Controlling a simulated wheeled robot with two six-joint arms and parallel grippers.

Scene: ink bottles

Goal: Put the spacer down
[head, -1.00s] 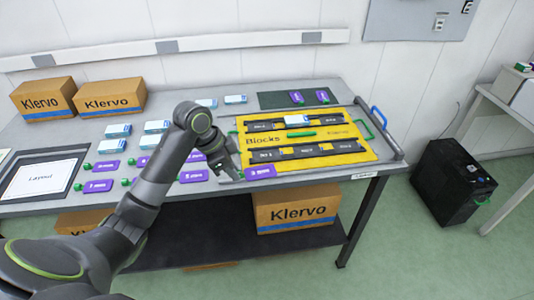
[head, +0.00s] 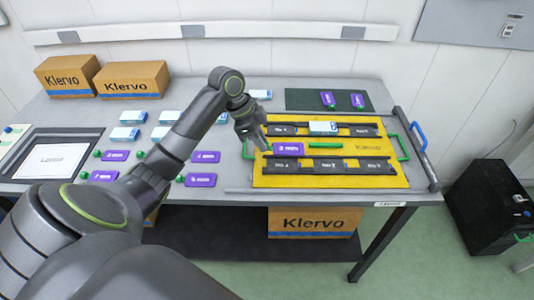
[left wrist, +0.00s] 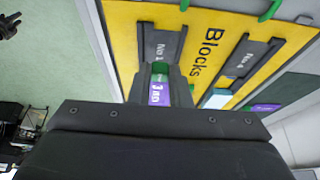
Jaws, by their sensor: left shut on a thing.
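My left gripper (head: 262,147) is shut on a purple block labelled 3 (head: 287,149), which I take to be the spacer. It has a green end at the fingers. In the head view the block is over the left part of the yellow board (head: 350,180), between its two dark rails. I cannot tell whether it touches the board. In the left wrist view the purple block (left wrist: 160,94) shows between the fingers, in line with a rail's end. My right gripper is not in view.
A white-and-blue block (head: 323,128) sits at the middle of the back rail. Several purple and white-blue blocks lie left of the board. Two purple blocks rest on a dark mat (head: 300,103) behind it. Two Klervo boxes (head: 132,80) stand at the back left.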

